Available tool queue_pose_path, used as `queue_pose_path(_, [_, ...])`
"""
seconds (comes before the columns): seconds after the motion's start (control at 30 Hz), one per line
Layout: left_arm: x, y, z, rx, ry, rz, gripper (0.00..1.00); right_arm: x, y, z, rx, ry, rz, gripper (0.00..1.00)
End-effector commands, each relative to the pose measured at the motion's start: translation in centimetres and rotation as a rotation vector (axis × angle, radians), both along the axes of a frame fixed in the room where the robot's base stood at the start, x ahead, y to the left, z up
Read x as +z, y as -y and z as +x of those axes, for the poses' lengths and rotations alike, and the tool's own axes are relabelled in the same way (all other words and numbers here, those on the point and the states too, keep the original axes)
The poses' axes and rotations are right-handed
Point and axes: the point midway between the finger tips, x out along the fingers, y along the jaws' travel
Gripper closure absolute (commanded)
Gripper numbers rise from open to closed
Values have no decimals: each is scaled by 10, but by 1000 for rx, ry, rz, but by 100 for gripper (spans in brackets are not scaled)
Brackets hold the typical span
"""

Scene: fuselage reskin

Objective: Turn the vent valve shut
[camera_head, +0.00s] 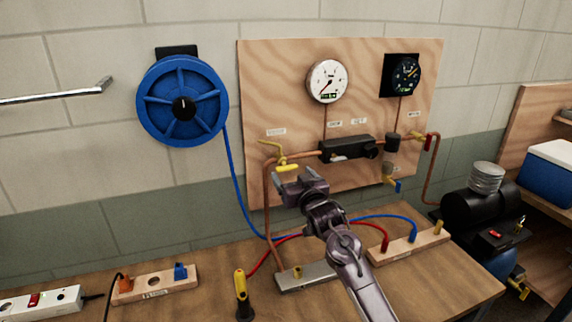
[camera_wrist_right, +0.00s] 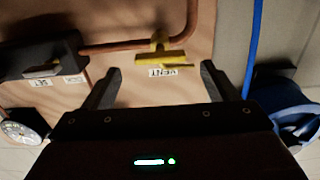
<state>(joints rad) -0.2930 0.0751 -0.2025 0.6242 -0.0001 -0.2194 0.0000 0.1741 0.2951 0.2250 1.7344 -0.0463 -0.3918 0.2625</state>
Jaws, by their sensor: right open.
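The vent valve (camera_head: 285,167) is yellow and sits on the copper pipe at the left part of the wooden panel. In the right wrist view the yellow valve (camera_wrist_right: 160,57) shows beside a label reading VENT (camera_wrist_right: 168,71). My right gripper (camera_head: 299,180) is just below the valve in the head view. In the wrist view its fingers (camera_wrist_right: 160,86) are spread apart with nothing between them, and the valve lies ahead of the gap, apparently untouched. The exact distance is hard to tell. My left gripper is out of view.
The wooden panel (camera_head: 260,90) carries a white gauge (camera_head: 327,81), a dark gauge (camera_head: 405,74) and a black manifold (camera_head: 347,149). A blue hose reel (camera_head: 183,102) hangs at left. The bench (camera_head: 205,297) holds hose blocks and a yellow-handled tool (camera_head: 241,290). A black compressor (camera_head: 478,207) stands right.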

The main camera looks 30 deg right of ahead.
Motion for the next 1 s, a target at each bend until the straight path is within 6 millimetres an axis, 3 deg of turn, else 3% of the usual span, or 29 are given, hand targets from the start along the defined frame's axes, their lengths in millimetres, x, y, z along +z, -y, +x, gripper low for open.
queue_pose_path(0.1, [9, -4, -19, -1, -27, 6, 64, 4, 5, 19, -1, -1, 1, 20])
queue_pose_path(0.23, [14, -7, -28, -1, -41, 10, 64, 2, 9, 36, -1, -2, 0, 20])
queue_pose_path(0.57, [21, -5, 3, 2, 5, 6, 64, 0, 12, 51, 0, -3, -1, 20])
queue_pose_path(0.73, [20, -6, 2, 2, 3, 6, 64, -1, 12, 50, 0, -3, -1, 20])
queue_pose_path(1.0, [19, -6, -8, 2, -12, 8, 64, 0, 12, 50, 0, -3, -1, 55])
